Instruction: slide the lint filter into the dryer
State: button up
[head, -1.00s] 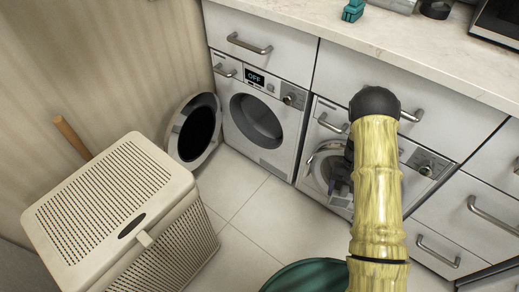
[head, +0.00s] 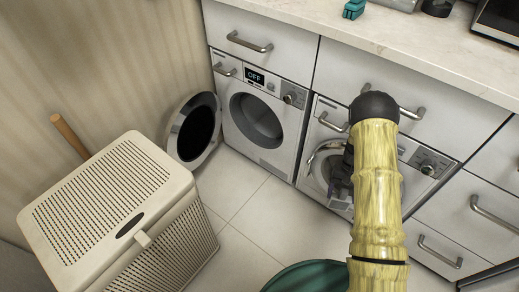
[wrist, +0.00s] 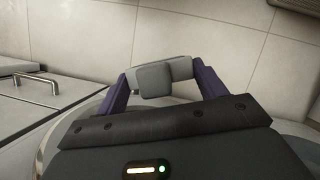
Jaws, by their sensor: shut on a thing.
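My gripper (wrist: 163,73) shows in the wrist view with its two purple fingers closed on a small grey blocky piece (wrist: 154,82), which looks like the lint filter. In the head view my gripper (head: 341,178) is mostly behind my arm, in front of the right white front-loading machine (head: 312,137), by its round door opening. The held piece cannot be made out there. The left white machine (head: 262,153) has a display reading OFF, and its round door (head: 194,131) stands open to the left. I cannot tell which machine is the dryer.
A beige perforated laundry hamper (head: 110,205) stands at the left. A green round-edged thing (head: 310,277) is at the bottom. Drawers with bar handles and a pale countertop (head: 430,45) lie above and right. Tiled floor (head: 245,215) is clear in the middle.

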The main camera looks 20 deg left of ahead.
notch_tip(320, 180, down, 19)
jog(key=b, duration=1.1)
jog(key=shift+f+b, duration=0.2)
jog(key=shift+b, duration=0.1)
dwell(5.8)
